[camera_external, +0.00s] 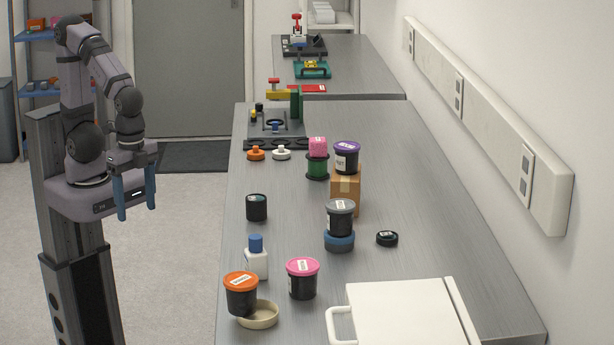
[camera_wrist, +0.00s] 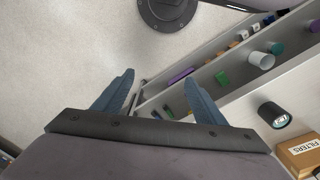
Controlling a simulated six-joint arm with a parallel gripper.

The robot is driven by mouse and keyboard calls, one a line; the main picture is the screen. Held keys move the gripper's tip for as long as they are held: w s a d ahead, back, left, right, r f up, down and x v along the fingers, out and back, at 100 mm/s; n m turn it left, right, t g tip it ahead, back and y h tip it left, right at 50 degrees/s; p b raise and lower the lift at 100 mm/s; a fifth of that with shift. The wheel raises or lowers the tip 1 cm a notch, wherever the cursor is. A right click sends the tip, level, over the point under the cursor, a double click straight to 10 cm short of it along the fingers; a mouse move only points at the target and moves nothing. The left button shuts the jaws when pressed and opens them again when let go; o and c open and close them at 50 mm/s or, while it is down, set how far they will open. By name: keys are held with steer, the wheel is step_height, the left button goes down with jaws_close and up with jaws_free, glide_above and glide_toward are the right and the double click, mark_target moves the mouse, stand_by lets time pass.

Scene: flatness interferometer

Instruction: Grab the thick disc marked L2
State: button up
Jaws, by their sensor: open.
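No marking L2 can be read in either view. A short black disc (camera_external: 387,239) with a pale mark lies on the bench, right of a stacked grey-lidded jar (camera_external: 340,217). An orange disc with a knob (camera_external: 256,154) and a white one (camera_external: 281,154) lie before the black plate with round holes (camera_external: 275,143). I cannot tell which disc is L2. My gripper (camera_external: 137,212) hangs left of the bench, over the floor, blue fingers apart, with nothing between them. In the wrist view my open gripper (camera_wrist: 158,92) points away from these discs.
Jars with orange (camera_external: 241,294) and pink lids (camera_external: 302,279), a blue-capped bottle (camera_external: 256,259) and a dark cup (camera_external: 256,207) stand along the bench's left side. A cardboard box (camera_external: 345,190) bears a purple-lidded jar (camera_external: 346,158). The bench's right side is mostly clear.

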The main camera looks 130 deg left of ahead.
steer(key=w+a+f+n+t+h+b, duration=0.1)
steer(key=w+a+n+t+h+b, duration=0.3)
steer(key=a+n, duration=0.55)
steer(key=w+a+f+n+t+h+b, duration=0.25)
steer(key=a+n+t+h, duration=0.3)
steer(key=n, duration=0.95)
steer(key=s+a+r+n+t+y+b, duration=0.1)
steer(key=s+a+n+t+y+b, duration=0.25)
steer(key=a, duration=0.55)
steer(key=s+a+r+n+t+y, duration=0.25)
steer(key=a+n+t+y, duration=0.25)
steer(key=a+n, duration=0.3)
glide_toward(263, 204)
steer(key=shift+m, duration=0.4)
steer(key=shift+w+d+p, duration=0.15)
steer(key=shift+w+p, duration=0.55)
steer(key=shift+w, duration=0.95)
steer(key=shift+w+d+p, duration=0.15)
steer(key=shift+w+p, duration=0.55)
steer(key=shift+w, duration=1)
steer(key=shift+w+p, duration=0.75)
steer(key=shift+w, duration=1.4)
steer(key=shift+c, duration=0.6)
